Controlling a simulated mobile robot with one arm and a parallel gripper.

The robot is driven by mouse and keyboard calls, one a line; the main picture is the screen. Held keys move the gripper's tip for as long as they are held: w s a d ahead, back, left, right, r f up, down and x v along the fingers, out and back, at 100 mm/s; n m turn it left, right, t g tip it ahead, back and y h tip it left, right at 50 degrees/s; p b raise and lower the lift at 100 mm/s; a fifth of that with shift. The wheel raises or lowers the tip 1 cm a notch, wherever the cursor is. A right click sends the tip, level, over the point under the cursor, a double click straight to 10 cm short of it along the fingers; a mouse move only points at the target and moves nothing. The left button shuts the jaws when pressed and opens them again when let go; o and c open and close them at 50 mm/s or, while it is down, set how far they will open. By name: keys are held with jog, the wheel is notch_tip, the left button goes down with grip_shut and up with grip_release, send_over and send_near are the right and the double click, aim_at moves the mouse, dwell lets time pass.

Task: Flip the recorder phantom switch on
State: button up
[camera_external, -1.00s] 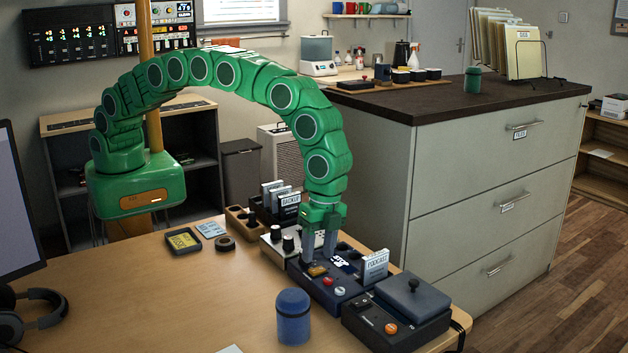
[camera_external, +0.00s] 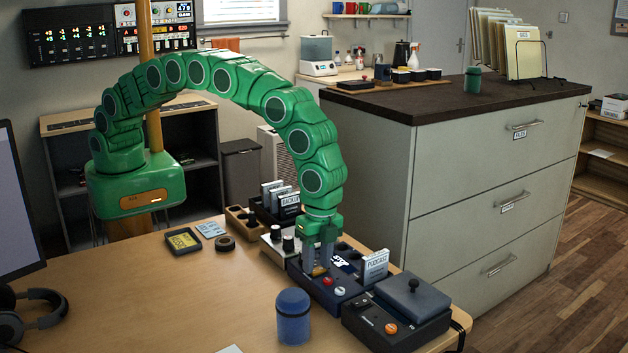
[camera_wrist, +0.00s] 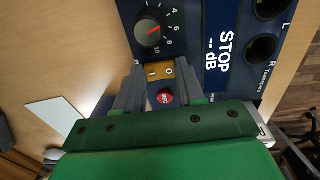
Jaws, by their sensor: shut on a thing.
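The recorder (camera_external: 345,292) is a dark blue box on the wooden desk, with its panel facing up. Its amber rocker switch (camera_wrist: 158,72), marked I and O, shows between my fingers in the wrist view. I cannot tell which side is pressed down. The switch is only partly visible at my fingertips in the external view (camera_external: 318,270). My gripper (camera_external: 315,266) reaches down onto the recorder. In the wrist view my gripper (camera_wrist: 160,76) has one finger on each side of the switch and is shut on it.
A red REC button (camera_wrist: 165,97), a dial (camera_wrist: 147,32) and a display reading STOP (camera_wrist: 225,40) are close to the switch. A blue canister (camera_external: 293,318) stands in front, and a dark lidded device (camera_external: 405,305) is at right. The desk's left middle is mostly clear.

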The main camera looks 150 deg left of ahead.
aim_at(315, 269)
jog(key=shift+d+y, duration=0.15)
jog(key=shift+y, duration=0.25)
jog(key=o, duration=0.8)
jog(key=shift+c, duration=0.2)
notch_tip(315, 269, up, 7)
jog(key=shift+f, duration=0.1)
jog(key=shift+r, duration=0.5)
